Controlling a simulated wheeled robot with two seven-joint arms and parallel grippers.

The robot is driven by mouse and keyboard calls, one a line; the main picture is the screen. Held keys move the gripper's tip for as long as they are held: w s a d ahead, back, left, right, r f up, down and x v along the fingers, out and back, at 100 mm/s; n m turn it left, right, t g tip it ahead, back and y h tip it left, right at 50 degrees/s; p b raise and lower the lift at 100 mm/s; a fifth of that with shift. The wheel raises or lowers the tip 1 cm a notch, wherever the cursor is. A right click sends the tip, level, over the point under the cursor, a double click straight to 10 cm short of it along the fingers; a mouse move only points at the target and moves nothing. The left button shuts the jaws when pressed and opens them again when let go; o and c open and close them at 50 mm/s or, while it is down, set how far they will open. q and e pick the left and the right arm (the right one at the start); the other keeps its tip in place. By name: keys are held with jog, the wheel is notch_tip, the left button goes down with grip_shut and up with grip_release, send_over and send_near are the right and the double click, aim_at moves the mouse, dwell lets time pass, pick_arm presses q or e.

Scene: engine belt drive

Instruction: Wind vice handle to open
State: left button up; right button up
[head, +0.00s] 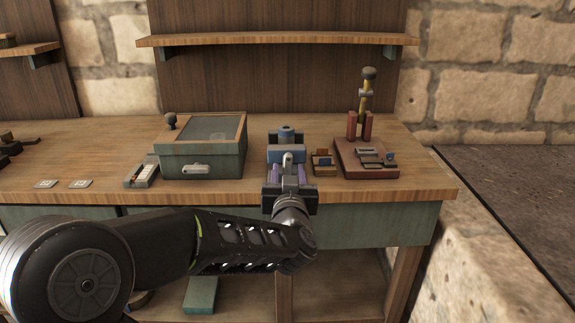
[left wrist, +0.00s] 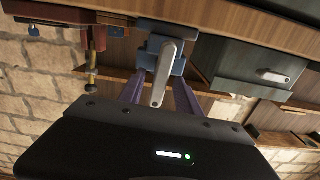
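The blue vice (head: 286,134) stands at the front edge of the workbench, right of the green box. Its pale grey handle (head: 288,158) faces me; in the left wrist view the handle (left wrist: 165,65) shows as a flat bar lying along the gap between my fingers. My left gripper (head: 288,172) is in front of the vice. Its two purple fingers stand apart, one on each side of the handle, with visible gaps in the left wrist view (left wrist: 158,92). The wrist hides the lower front of the vice. My right gripper is in neither view.
A green box with a glass lid (head: 202,150) stands left of the vice. A small wooden block holder (head: 323,163) and a red-brown stand with a brass post (head: 366,150) are close on the right. A shelf (head: 280,39) runs above.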

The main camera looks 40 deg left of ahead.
aim_at(287, 164)
pick_arm(q)
jog(key=x, duration=0.4)
jog(key=shift+w+a, duration=0.1)
jog(key=shift+w, duration=0.05)
jog(key=shift+c, duration=0.4)
grip_shut()
